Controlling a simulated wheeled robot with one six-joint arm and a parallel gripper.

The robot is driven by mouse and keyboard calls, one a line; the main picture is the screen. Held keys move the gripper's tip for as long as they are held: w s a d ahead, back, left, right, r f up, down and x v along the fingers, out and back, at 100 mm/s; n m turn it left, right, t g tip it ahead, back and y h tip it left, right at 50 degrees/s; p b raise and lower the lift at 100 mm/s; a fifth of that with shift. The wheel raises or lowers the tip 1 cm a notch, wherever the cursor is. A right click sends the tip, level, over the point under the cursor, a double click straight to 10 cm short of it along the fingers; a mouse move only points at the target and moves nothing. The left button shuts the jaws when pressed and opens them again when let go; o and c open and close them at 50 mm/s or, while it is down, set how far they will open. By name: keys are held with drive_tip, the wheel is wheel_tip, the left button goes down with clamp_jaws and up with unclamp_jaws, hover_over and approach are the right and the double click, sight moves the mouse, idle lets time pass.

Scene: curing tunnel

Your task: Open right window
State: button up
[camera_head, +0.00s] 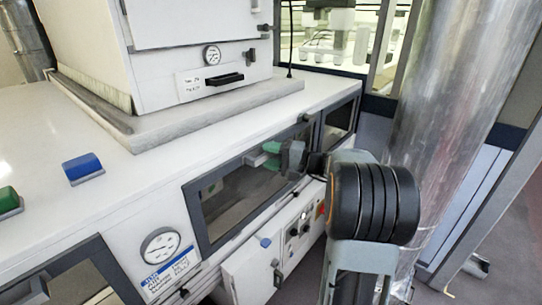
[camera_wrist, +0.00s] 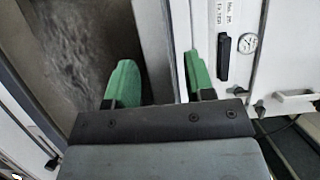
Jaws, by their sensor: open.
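The white tunnel's front has a dark-framed window (camera_head: 225,205) in the middle of the head view and a smaller one (camera_head: 338,120) beyond it to the right. Part of another window (camera_head: 85,280) shows at lower left. I cannot tell for sure which is the right window. In the wrist view my gripper (camera_wrist: 160,82) has one finger over the grey pane (camera_wrist: 75,40) and the other past the frame (camera_wrist: 155,50). Contact cannot be told.
A white cabinet with a gauge (camera_head: 212,55) and black handle (camera_head: 224,79) stands on the tunnel top. Blue (camera_head: 83,168) and green (camera_head: 9,201) buttons sit at left. A control panel (camera_head: 299,230) is below the window. A large metal duct (camera_head: 455,110) rises at right.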

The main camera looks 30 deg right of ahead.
drive_tip(key=shift+c, duration=0.4)
clamp_jaws()
